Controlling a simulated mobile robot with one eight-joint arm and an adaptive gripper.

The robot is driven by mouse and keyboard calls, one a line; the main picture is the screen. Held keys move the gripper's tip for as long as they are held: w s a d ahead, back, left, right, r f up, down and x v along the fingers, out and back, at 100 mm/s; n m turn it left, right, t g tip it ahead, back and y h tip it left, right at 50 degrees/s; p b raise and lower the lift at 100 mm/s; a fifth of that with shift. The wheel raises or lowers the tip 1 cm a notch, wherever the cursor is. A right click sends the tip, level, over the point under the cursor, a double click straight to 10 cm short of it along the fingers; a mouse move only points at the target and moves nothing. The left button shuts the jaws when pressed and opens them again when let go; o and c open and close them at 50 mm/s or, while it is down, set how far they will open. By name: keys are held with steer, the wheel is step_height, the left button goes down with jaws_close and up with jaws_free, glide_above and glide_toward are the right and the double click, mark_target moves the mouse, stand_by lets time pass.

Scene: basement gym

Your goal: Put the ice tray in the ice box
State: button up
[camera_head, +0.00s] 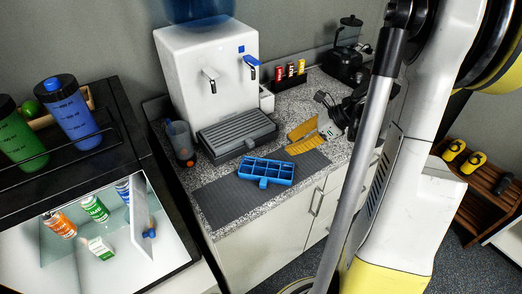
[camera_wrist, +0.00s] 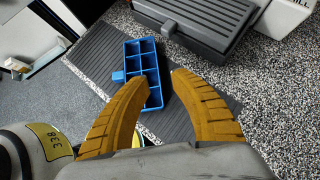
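The blue ice tray (camera_head: 267,171), with several empty-looking compartments and a small tab, lies on the dark ribbed mat on the counter. It also shows in the wrist view (camera_wrist: 141,62), just beyond my fingertips. My gripper (camera_head: 287,140) has yellow-orange fingers, spread apart and empty, right of and apart from the tray in the head view. In the wrist view its fingertips (camera_wrist: 158,82) appear on either side of the tray's near part, without clear contact. At lower left, a lit white compartment holds an upright white panel (camera_head: 142,215) with a blue knob, perhaps the ice box door; its inside is hidden.
A white water dispenser (camera_head: 208,75) with a grey drip tray (camera_head: 238,131) stands behind the ice tray. A dark cup (camera_head: 181,145) is left. Bottles (camera_head: 68,105) stand on the black top. The mat's left part is clear.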

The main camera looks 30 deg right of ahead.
mark_target(268, 160)
steer(key=x, duration=0.1)
steer(key=b+x, duration=0.1)
steer(key=x, duration=0.3)
steer(key=shift+s+a+b, duration=0.15)
steer(key=shift+s+b, duration=0.1)
steer(key=shift+b, duration=0.15)
steer(key=b+x, duration=0.1)
steer(key=x, duration=0.2)
steer(key=b+x, duration=0.1)
steer(key=x, duration=0.1)
steer(key=shift+s+f+b, duration=0.3)
steer(key=shift+f+b, duration=0.05)
steer(key=shift+f, duration=0.05)
steer(key=shift+w+f, duration=0.2)
steer(key=shift+w, duration=0.05)
steer(key=shift+r, duration=0.1)
jaws_close()
